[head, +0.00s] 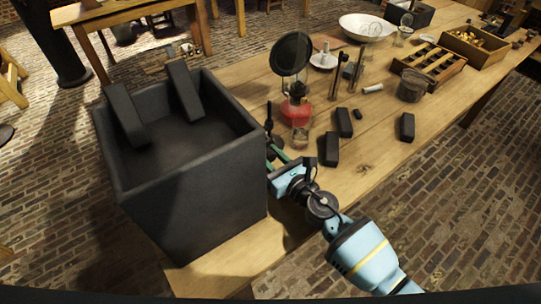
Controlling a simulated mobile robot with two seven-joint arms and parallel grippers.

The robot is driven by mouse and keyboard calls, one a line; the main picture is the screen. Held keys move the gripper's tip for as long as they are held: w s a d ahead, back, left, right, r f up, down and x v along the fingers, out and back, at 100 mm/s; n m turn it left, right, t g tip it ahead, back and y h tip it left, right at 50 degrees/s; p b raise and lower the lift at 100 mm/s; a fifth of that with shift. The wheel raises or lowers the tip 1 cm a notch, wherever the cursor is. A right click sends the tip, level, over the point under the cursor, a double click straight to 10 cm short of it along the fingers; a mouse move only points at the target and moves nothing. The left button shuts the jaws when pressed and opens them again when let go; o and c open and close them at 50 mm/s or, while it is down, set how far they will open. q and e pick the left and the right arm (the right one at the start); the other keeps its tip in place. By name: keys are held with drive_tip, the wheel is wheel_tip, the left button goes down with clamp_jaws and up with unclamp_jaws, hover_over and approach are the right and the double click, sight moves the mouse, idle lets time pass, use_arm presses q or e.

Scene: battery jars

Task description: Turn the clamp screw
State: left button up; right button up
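My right gripper (278,157) reaches in from the lower right to the right side of a large dark open box (190,195). Its light blue body and greenish fingers point up and left, close to the box's right wall. A small dark upright part (268,120) with a knob-like top stands just beyond the fingers. It may be the clamp screw, but it is too small and dark to be sure. The fingertips are partly hidden, and I cannot tell whether they touch it or are open. My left gripper is not in view.
The wooden table (365,165) holds several dark blocks (332,149), a red lantern (297,108) and a round dark disc (290,54). A wooden crate (429,62) and white bowl (366,28) stand farther back. Two dark slabs (126,115) lean inside the box.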

drive_tip(key=m, duration=0.6)
drive_tip(key=shift+m, duration=0.3)
drive_tip(key=m+p, duration=0.1)
drive_tip(key=m, duration=0.4)
drive_tip(key=m+p, duration=0.1)
drive_tip(key=m, duration=0.5)
drive_tip(key=shift+w+m, duration=0.1)
drive_tip(key=shift+m, duration=0.2)
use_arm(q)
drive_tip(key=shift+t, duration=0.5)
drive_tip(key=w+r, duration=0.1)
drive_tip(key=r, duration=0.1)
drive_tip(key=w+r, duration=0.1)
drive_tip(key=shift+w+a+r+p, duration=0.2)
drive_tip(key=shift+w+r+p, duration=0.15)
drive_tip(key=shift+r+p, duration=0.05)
use_arm(e)
drive_tip(key=m, duration=0.5)
drive_tip(key=shift+f, duration=0.1)
drive_tip(key=shift+m, duration=0.3)
drive_tip(key=o, duration=1)
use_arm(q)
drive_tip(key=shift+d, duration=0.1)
use_arm(e)
drive_tip(key=shift+d, duration=0.1)
